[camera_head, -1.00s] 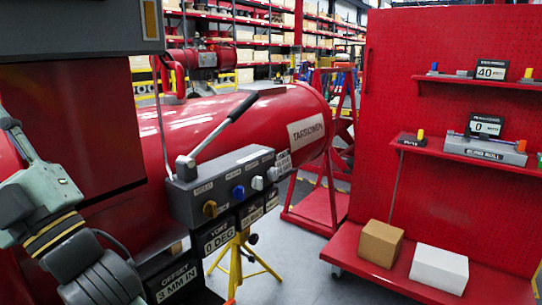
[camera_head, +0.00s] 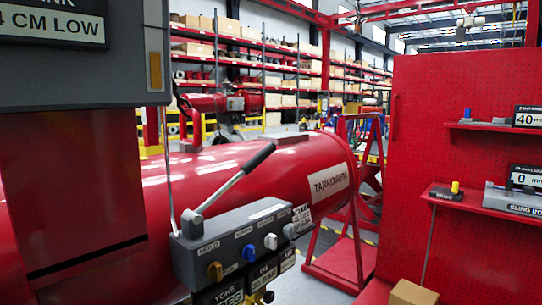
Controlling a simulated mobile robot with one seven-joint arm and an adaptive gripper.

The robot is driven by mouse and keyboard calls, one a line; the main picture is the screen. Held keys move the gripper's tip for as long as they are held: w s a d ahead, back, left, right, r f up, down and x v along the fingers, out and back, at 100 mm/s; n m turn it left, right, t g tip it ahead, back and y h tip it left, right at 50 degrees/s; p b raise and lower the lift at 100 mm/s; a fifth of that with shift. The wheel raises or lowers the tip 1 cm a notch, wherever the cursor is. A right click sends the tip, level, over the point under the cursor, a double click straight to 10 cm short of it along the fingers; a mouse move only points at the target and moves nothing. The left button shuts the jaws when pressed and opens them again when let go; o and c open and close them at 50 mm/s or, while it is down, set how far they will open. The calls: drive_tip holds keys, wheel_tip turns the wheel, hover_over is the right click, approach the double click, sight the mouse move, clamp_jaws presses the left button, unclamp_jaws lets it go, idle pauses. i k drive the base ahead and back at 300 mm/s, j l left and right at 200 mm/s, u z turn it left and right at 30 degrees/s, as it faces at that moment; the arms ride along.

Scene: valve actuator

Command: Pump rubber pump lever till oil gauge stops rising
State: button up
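The pump lever (camera_head: 233,180) is a metal rod with a black rubber grip (camera_head: 259,157), slanting up to the right from a grey control box (camera_head: 245,240). The box carries an orange knob (camera_head: 215,271), a blue knob (camera_head: 249,253) and pale knobs. It stands in front of a large red cylinder marked "TARROWEN" (camera_head: 250,170). I cannot make out an oil gauge. My gripper is out of view, and nothing is seen touching the lever.
A grey panel (camera_head: 75,75) reading "4 CM LOW" fills the upper left. A red pegboard (camera_head: 470,220) with shelves stands at right, with a cardboard box (camera_head: 412,293) below. A red stand (camera_head: 345,255) supports the cylinder's end. Stocked shelving lines the back.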

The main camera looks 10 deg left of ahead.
sight(256, 160)
drive_tip(key=i+l, duration=0.9)
drive_tip(key=i, duration=0.15)
drive_tip(key=i+l+u, duration=0.1)
drive_tip(key=i+l, duration=0.8)
drive_tip(key=j, duration=0.5)
